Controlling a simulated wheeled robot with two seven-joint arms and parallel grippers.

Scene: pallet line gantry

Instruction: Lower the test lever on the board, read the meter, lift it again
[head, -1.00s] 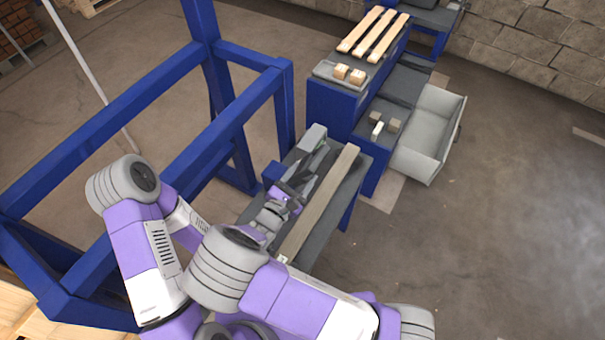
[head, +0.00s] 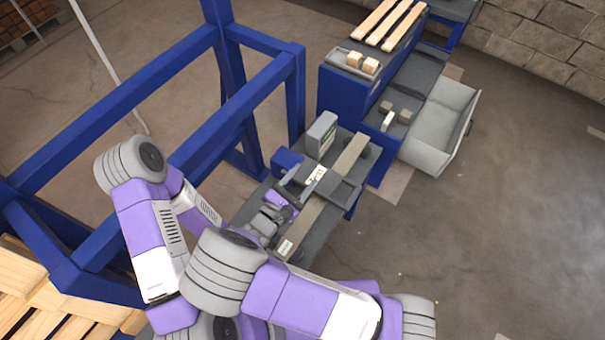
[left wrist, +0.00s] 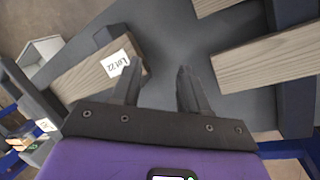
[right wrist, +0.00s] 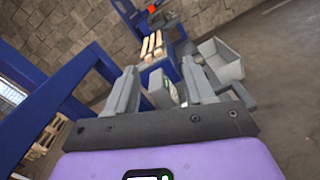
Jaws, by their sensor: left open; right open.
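The long brown board (head: 300,228) lies on the dark grey bench, a small label at its near end. The grey box-shaped meter (head: 321,135) stands upright beyond it; its reading is too small to make out. A dark piece crosses the board, and a white label (head: 317,172) shows beside it; I cannot tell which part is the lever. My right gripper (right wrist: 159,72) is open and empty, with the meter (right wrist: 160,86) showing beyond its fingers. My left gripper (left wrist: 157,68) is open and empty beside a wooden piece (left wrist: 80,77) labelled "Lot 22"; it is not clear in the head view.
A blue gantry frame (head: 215,130) stands left of the bench. Beyond the bench, a blue stand (head: 343,95) carries small wooden blocks and several wooden strips (head: 398,22). An open grey bin (head: 440,125) stands to its right. The floor at the right is clear.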

